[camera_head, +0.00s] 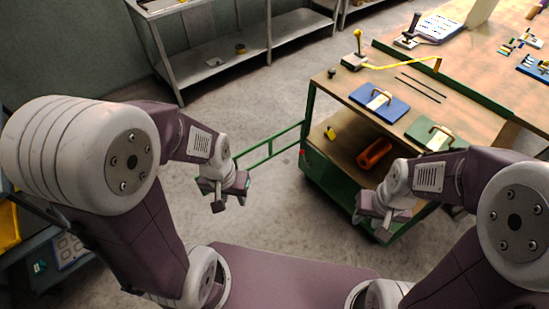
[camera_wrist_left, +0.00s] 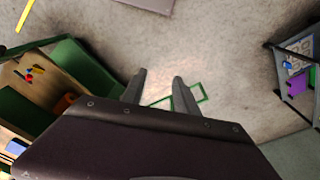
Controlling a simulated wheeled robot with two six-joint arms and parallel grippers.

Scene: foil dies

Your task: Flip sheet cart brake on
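The green sheet cart (camera_head: 306,125) stands right of centre, with a wooden top, a lower shelf and a green push handle (camera_head: 270,148) reaching left. A small red spot (camera_head: 303,152) shows on its near left post; I cannot tell whether it belongs to the brake. No brake pedal is clearly visible. My left gripper (camera_head: 242,188) is above the floor by the handle's near end. In the left wrist view my left gripper (camera_wrist_left: 159,76) has its fingers apart with nothing between them. My right gripper (camera_head: 380,218) hangs in front of the cart's lower right part; its fingers are unclear.
The cart carries a blue plate (camera_head: 365,98) and a green plate (camera_head: 418,131) with handles; an orange roll (camera_head: 375,154) lies on the lower shelf. A workbench (camera_head: 480,63) stands behind. A metal shelf (camera_head: 205,68) lines the wall.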

